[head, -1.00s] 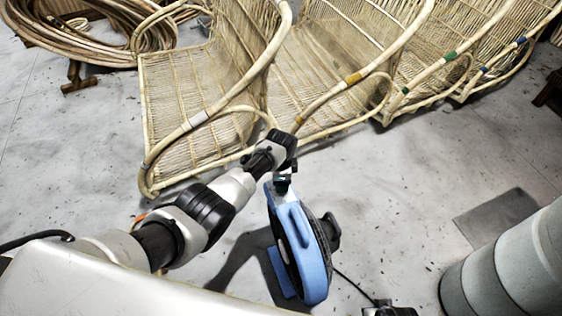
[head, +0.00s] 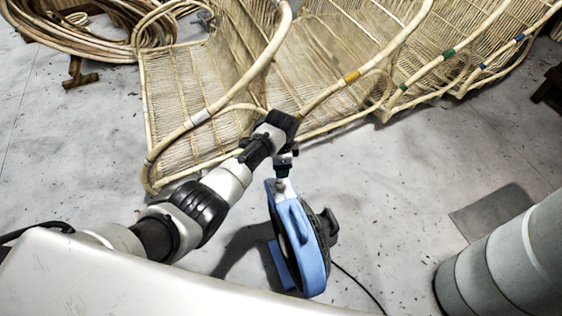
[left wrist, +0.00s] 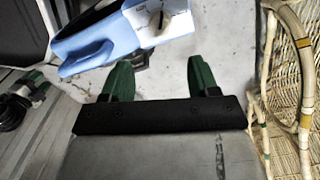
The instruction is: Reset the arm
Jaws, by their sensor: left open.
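My left arm comes in from the left in the head view. Its gripper (head: 284,172) points down just above the blue round fan-like device (head: 309,245), which stands on the floor; the fingers are hard to make out there. In the left wrist view the two green fingers of the left gripper (left wrist: 160,70) are spread apart with nothing between them. The blue device (left wrist: 95,45) shows beyond them at the upper left, apparently clear of the fingers. My right gripper is not in view.
Several rattan chair frames (head: 195,95) stand in a row at the back, with the nearest close behind my left arm. Coiled rattan (head: 85,35) lies at the upper left. A grey cylinder (head: 510,260) stands at the lower right. A cable crosses the floor, which is otherwise open at center right.

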